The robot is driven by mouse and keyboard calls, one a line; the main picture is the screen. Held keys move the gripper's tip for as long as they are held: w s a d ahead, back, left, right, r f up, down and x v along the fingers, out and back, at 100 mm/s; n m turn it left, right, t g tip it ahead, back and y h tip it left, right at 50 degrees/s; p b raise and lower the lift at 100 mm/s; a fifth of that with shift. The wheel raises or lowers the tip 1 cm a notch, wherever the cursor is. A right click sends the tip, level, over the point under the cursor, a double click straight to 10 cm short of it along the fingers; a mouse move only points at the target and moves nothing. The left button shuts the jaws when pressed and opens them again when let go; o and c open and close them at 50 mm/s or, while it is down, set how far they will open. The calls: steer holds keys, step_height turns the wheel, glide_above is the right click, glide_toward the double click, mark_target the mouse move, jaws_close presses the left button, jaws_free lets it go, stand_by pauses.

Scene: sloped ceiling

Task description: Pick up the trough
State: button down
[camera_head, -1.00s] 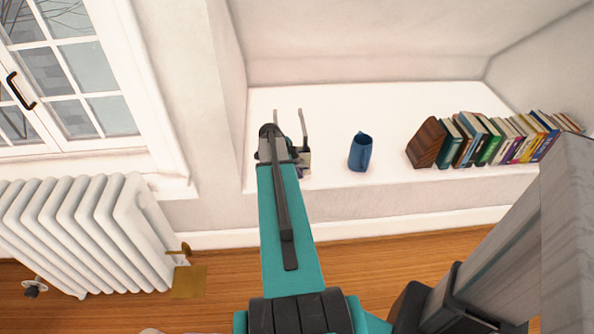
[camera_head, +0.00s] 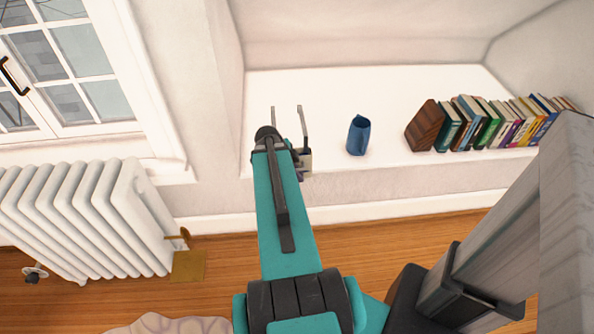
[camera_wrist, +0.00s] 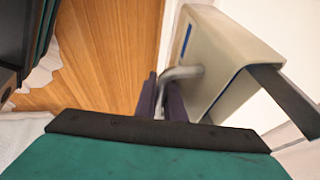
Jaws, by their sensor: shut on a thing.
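The trough appears to be a pale beige, box-like thing (camera_wrist: 228,62) with a bent grey rod and a blue strip, right of centre in the wrist view. My gripper (camera_wrist: 160,98) shows two dark purple fingers close together, shut around the grey rod. In the head view the pale thing (camera_head: 306,160) is small, at the front edge of the white ledge, beside the end of my teal arm. Two thin grey bars stick up behind it. My gripper there (camera_head: 299,175) is mostly hidden.
A blue mug-like vessel (camera_head: 359,135) stands on the ledge (camera_head: 375,100) to the right. Beyond it are a brown wooden block (camera_head: 423,127) and a row of books (camera_head: 495,122). A white radiator (camera_head: 85,215) is at left. Wooden floor (camera_head: 225,255) lies below.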

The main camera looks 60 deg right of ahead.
steer(key=shift+s+a+r+p, duration=0.15)
steer(key=shift+s+a+p, duration=0.25)
steer(key=shift+p, duration=0.3)
steer(key=shift+s+a+r+p, duration=0.15)
steer(key=shift+s+a+p, duration=0.05)
steer(key=shift+a+p, duration=0.4)
steer(key=shift+f, duration=0.1)
